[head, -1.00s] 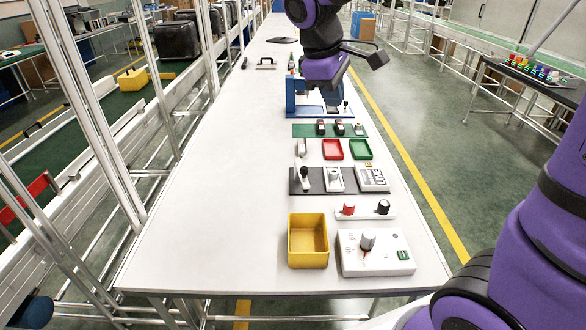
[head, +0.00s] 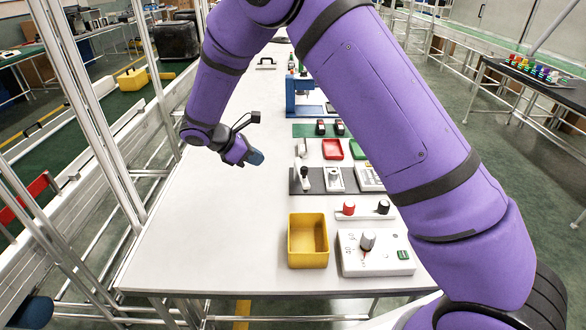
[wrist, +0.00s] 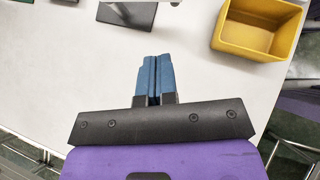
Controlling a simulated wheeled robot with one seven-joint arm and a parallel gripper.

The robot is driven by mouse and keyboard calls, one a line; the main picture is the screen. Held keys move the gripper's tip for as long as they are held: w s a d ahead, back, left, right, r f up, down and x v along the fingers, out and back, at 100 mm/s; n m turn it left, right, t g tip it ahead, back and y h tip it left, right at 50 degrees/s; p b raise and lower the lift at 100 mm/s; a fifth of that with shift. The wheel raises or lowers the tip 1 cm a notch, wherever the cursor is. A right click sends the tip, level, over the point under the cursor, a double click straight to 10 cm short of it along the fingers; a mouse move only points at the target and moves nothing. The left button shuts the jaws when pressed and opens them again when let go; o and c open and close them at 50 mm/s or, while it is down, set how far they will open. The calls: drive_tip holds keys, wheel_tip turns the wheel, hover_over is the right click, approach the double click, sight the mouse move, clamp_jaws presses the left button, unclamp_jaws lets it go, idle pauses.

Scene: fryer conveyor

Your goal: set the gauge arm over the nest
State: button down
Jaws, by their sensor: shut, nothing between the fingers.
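A dark grey plate (head: 319,187) lies on the table in the head view. At its left end stands what looks like the gauge arm (head: 304,174), a light post with a dark knob low at its front. The white block beside it looks like the nest (head: 335,182), with a small round part on top. The gauge arm looks to the left of the nest, not over it. My gripper (head: 257,157) is above the table left of the plate. In the wrist view my gripper's blue fingers (wrist: 155,62) are shut and empty. Part of the plate (wrist: 128,14) shows at that view's top.
A yellow bin (head: 308,261) and white control box (head: 375,265) stand at the front. A red-and-black knob strip (head: 364,214) lies behind them. Red (head: 333,149) and green trays and a blue fixture (head: 290,97) are farther back. The table's left side is clear.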

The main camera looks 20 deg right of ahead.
drive_tip(key=shift+f, duration=0.15)
approach(301, 172)
drive_tip(key=a+f+x, duration=0.1)
drive_tip(key=x, duration=0.5)
drive_tip(key=shift+w+d+r, duration=0.1)
drive_tip(key=shift+d+r, duration=0.15)
drive_tip(key=shift+d, duration=0.4)
